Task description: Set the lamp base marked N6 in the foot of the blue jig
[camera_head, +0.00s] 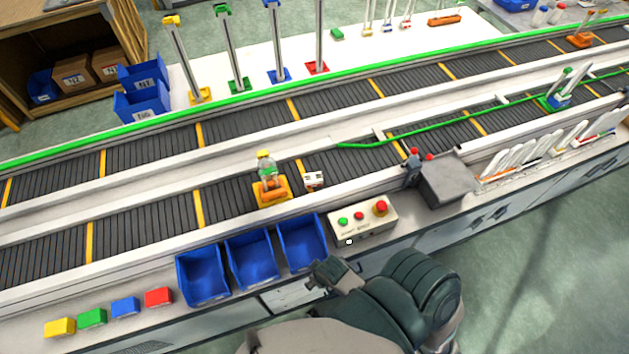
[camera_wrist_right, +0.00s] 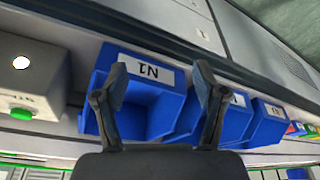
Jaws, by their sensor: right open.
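The blue jig (camera_head: 280,74) stands on the white table behind the conveyors, a blue foot with a tall grey post and blue top, between the green and red jigs. I cannot make out a lamp base marked N6. My right gripper (camera_head: 325,272) is in front of the rightmost front blue bin (camera_head: 302,242). In the right wrist view my right gripper (camera_wrist_right: 160,78) is open and empty, its fingers in front of a blue bin (camera_wrist_right: 145,107) whose label appears upside down and seems to read N1. My left gripper is not in view.
Two conveyors (camera_head: 245,120) lie between me and the jigs. A yellow-footed piece (camera_head: 270,190) and a small white block (camera_head: 313,180) sit on the near one. A button box (camera_head: 362,220) stands right of the front bins. Labelled blue bins (camera_head: 141,90) stand at the back left.

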